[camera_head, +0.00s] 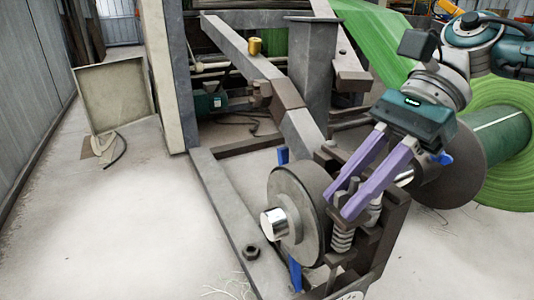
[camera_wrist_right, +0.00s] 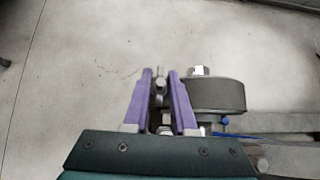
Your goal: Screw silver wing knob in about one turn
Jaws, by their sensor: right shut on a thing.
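The silver wing knob (camera_wrist_right: 160,84) shows as a small grey metal piece between my right fingertips in the wrist view. In the head view it is mostly hidden by the purple fingers, with a grey part (camera_head: 352,187) showing between them. My right gripper (camera_head: 338,204) reaches down from the upper right, its fingers tilted, and is shut on the knob above the spring-loaded bracket. It also shows in the wrist view (camera_wrist_right: 160,75). A coil spring (camera_head: 342,241) stands just below the fingertips. My left gripper is in neither view.
A thick grey disc (camera_head: 294,212) with a bright silver shaft end (camera_head: 273,223) stands close left of the fingers. The dark bracket (camera_head: 386,238) is close below. A green roll (camera_head: 503,142) is at right. A brass cylinder (camera_head: 254,47) sits on a beam.

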